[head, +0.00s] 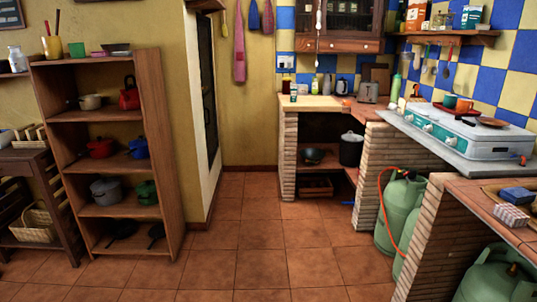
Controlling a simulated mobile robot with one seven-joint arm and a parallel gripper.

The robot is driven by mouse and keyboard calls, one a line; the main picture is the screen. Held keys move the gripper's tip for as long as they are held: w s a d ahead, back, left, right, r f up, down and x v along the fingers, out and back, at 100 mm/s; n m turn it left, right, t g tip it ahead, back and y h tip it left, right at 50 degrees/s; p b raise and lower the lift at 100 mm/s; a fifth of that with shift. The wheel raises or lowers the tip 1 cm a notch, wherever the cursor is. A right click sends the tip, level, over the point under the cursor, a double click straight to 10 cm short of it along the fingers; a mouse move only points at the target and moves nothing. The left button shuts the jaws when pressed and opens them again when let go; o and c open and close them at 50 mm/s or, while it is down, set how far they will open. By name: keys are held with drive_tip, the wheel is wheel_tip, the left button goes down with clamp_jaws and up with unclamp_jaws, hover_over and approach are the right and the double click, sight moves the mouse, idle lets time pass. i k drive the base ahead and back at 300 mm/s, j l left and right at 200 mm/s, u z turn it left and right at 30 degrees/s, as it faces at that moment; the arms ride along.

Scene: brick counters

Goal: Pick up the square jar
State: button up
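I cannot tell for sure which item is the square jar. A small pale jar (17,58) stands on the wall shelf at the far left edge. A small dark container with a light label (286,84) stands on the back counter, near its left end. A glass container (443,20) stands among boxes on the high shelf at the upper right. These are too small to make out their shapes well. My gripper is not in view.
The tiled floor (262,235) is clear in the middle. A wooden shelf unit with pots (98,58) stands at left. The brick back counter (315,101) is ahead. A stove (459,131) and green gas cylinders (397,208) are at right.

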sight(435, 26)
drive_tip(key=i+l, duration=0.2)
drive_tip(key=i, duration=0.3)
drive_tip(key=i+l, duration=0.15)
drive_tip(key=i, duration=0.3)
drive_tip(key=i+l, duration=0.2)
drive_tip(key=i, duration=0.3)
drive_tip(key=i+l, duration=0.2)
drive_tip(key=i, duration=0.25)
drive_tip(key=i+l, duration=0.2)
drive_tip(key=i, duration=0.3)
drive_tip(key=i+l, duration=0.15)
drive_tip(key=i, duration=0.3)
drive_tip(key=i+l, duration=0.2)
drive_tip(key=i, duration=0.3)
drive_tip(key=z, duration=1.4)
